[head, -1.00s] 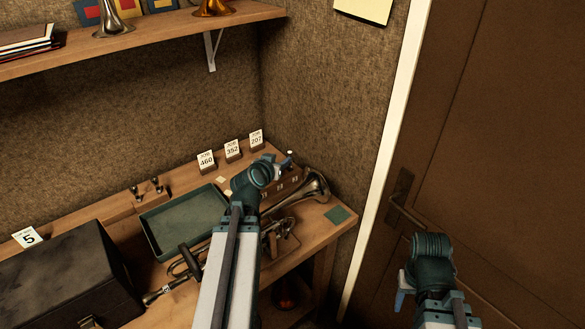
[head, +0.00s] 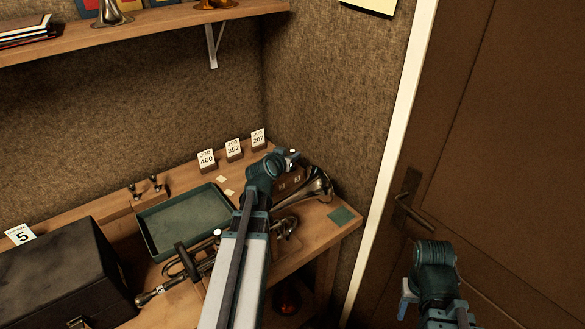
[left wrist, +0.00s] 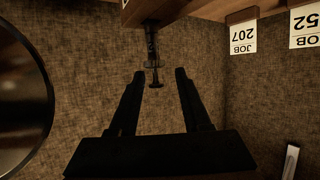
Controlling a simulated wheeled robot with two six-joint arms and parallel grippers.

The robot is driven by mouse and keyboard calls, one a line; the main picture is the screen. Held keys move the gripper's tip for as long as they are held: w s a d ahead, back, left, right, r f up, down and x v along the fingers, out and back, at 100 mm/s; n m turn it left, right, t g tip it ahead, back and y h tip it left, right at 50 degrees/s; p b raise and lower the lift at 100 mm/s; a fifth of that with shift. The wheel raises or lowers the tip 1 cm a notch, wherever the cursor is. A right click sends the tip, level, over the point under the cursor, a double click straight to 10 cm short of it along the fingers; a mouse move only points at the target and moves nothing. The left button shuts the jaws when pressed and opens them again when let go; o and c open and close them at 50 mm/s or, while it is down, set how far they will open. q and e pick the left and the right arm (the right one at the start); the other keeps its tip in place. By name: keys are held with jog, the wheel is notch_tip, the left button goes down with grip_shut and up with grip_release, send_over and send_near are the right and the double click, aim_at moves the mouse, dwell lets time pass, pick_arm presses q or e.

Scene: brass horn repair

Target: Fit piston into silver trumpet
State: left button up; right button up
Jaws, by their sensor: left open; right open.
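The silver trumpet (head: 320,184) lies on the bench, its bell to the right; my left arm hides its middle. A large dark round opening (left wrist: 18,95), perhaps its bell, fills the left edge of the left wrist view. My left gripper (head: 291,155) is over the bench's back right part. In the left wrist view, which is upside down, its fingers (left wrist: 155,72) are open and empty. A thin dark piston-like part (left wrist: 152,60) shows between and beyond the fingertips, apparently untouched. My right gripper (head: 405,292) is open, low before the door, away from the bench.
A green tray (head: 150,243) and a black case (head: 60,275) stand left on the bench. Job cards (head: 233,148) line the back edge. A wooden block (head: 290,182) is near the left gripper. A shelf (head: 150,20) hangs above; a door (head: 500,150) is at right.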

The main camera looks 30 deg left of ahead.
pick_arm(q)
jog(key=shift+w+f+b, duration=0.25)
jog(key=shift+w+b, duration=0.05)
jog(key=shift+w, duration=0.05)
jog(key=b+x, duration=0.2)
jog(key=x, duration=0.2)
jog(key=shift+w+d+f, duration=0.15)
jog(key=shift+w+f, duration=0.05)
jog(key=shift+s, duration=0.1)
jog(key=shift+c, duration=0.4)
grip_shut()
